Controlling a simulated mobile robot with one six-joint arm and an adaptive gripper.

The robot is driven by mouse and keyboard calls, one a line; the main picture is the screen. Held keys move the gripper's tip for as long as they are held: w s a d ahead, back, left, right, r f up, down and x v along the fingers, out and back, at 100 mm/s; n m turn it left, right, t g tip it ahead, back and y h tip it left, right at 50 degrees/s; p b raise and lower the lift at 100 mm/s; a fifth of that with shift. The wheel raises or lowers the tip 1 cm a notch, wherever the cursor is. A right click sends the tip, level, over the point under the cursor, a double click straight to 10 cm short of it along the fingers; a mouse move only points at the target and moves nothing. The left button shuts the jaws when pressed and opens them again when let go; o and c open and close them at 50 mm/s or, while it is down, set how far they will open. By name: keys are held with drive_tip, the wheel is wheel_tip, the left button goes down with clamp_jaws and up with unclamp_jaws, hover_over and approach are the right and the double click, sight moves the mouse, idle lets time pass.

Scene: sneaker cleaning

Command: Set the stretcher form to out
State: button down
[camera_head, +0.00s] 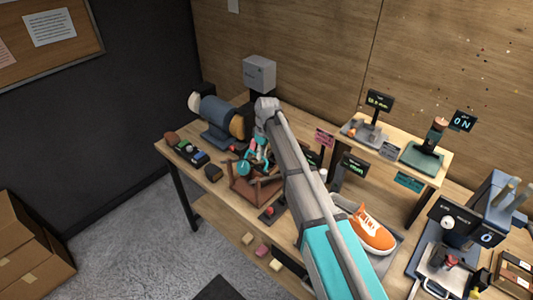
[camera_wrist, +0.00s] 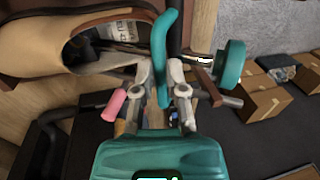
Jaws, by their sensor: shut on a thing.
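In the wrist view a tan shoe (camera_wrist: 95,42) lies at the upper left. A stretcher form with a metal rod (camera_wrist: 125,52) sits in its opening, and a teal round knob (camera_wrist: 230,64) is to the right. A teal hooked handle (camera_wrist: 163,55) stands upright between the fingers of my gripper (camera_wrist: 164,92), which is shut on it. In the head view my gripper (camera_head: 256,150) is low over the left part of the bench, beside the teal knob (camera_head: 243,168). My arm hides much of that area; the tan shoe is not clear there.
A brown wooden rack (camera_head: 252,193) stands below my gripper. A blue-grey machine (camera_head: 217,118) and small items (camera_head: 186,150) lie to its left. An orange sneaker (camera_head: 368,232) is at the right of my arm. A raised shelf (camera_head: 388,150) with displays stands behind it.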

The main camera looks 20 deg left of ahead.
drive_tip(key=s+a+r+p, duration=0.5)
drive_tip(key=s+r+p, duration=0.1)
drive_tip(key=s, duration=0.4)
drive_tip(key=shift+s+r+p, duration=0.25)
drive_tip(key=shift+r+p, duration=0.15)
drive_tip(key=shift+r, duration=0.25)
drive_tip(key=c, duration=0.7)
unclamp_jaws()
drive_tip(key=shift+s+a, duration=0.1)
drive_tip(key=shift+s, duration=0.15)
drive_tip(key=shift+w, duration=0.1)
drive_tip(key=shift+w+r, duration=0.1)
